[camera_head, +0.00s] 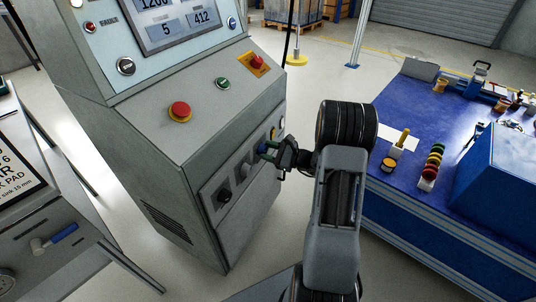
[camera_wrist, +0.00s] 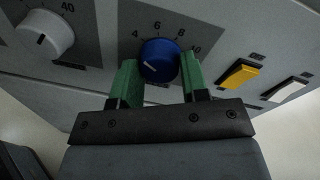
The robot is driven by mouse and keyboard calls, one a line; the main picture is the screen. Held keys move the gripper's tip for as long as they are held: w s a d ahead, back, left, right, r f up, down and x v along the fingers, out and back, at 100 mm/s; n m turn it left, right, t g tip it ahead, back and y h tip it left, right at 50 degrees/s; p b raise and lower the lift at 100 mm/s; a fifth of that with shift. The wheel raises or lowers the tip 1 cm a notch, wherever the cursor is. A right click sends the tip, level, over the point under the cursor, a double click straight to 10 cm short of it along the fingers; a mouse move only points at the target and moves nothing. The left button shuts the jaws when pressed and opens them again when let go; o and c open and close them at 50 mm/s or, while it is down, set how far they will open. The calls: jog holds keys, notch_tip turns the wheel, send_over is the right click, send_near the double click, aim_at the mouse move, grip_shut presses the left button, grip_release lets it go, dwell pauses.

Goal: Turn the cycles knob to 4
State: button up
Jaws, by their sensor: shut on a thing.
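The blue cycles knob (camera_wrist: 160,62) is in the middle of the wrist view, on a dark scale plate with the numbers 4, 6, 8 and 10 showing. In the head view my gripper (camera_head: 268,150) is at the front panel of the grey console (camera_head: 225,125), largely hiding the knob.
A grey-white knob (camera_wrist: 45,34) is left of the blue one; a yellow switch (camera_wrist: 238,75) and a white switch (camera_wrist: 287,90) are to its right. A red emergency button (camera_head: 180,111) is on the console's sloping top. A blue workbench (camera_head: 420,120) stands right of my arm.

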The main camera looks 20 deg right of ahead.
jog(key=shift+s+a+f, duration=0.1)
jog(key=shift+a, duration=0.05)
dwell(0.4)
jog(key=o, duration=0.7)
jog(key=shift+o, duration=1.2)
jog(key=p+v, duration=0.2)
jog(key=v, duration=1.2)
jog(key=shift+p, duration=0.35)
